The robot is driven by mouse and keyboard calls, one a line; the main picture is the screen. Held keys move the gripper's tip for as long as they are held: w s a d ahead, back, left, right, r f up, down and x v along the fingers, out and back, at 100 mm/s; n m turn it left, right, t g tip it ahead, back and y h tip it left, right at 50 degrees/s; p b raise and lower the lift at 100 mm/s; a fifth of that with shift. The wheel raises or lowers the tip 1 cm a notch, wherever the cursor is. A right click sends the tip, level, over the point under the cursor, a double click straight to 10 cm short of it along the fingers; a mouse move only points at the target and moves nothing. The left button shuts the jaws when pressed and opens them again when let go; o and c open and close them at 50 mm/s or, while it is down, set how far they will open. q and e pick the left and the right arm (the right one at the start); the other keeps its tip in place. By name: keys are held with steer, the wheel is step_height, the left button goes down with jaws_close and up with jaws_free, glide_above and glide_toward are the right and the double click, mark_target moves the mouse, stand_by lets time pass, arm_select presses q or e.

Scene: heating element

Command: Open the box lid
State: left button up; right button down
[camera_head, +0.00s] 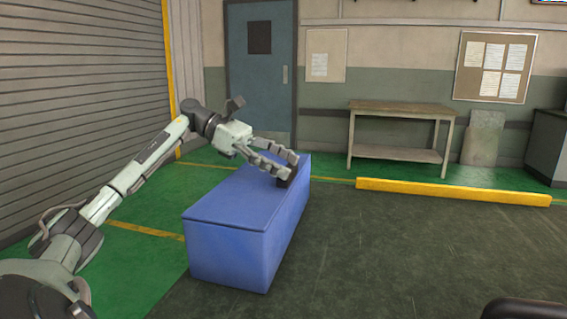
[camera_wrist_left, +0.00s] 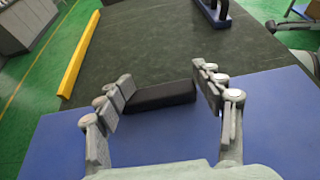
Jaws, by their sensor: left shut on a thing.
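The long blue box (camera_head: 228,252) stands on the floor in front of me in the head view. Its flat blue lid (camera_head: 235,200) lies level on top, with no gap seen along the near edge. A dark bar-shaped handle (camera_head: 291,178) sits at the lid's far right edge. My left gripper (camera_head: 286,166) reaches over the lid and is shut on this handle. In the left wrist view the dark handle (camera_wrist_left: 160,95) lies between the two fingers, with the blue lid (camera_wrist_left: 265,115) beneath. My right gripper is not in view.
A yellow floor barrier (camera_head: 450,192) lies beyond the box to the right. A wooden workbench (camera_head: 400,108) stands by the back wall, right of a blue-grey door (camera_head: 262,85). A roller shutter (camera_head: 80,90) is on the left.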

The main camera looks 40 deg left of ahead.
arm_select(q)
steer(key=shift+w+a+r+t, duration=0.3)
steer(key=shift+a+r+t, duration=0.1)
steer(key=shift+c, duration=0.8)
jaws_close()
steer(key=o, duration=1)
jaws_free()
steer(key=shift+w+f, duration=0.4)
steer(key=shift+w, duration=0.05)
steer(key=shift+o, duration=1.4)
steer(key=shift+s+d+r, duration=0.1)
steer(key=shift+s, duration=0.05)
steer(key=o, duration=0.9)
steer(key=shift+s, duration=0.1)
steer(key=shift+c, duration=0.2)
steer(key=v, duration=1.1)
steer(key=shift+r, duration=0.2)
steer(key=shift+s+a+r, duration=0.1)
steer(key=shift+s+a, duration=0.05)
steer(key=shift+a, duration=0.25)
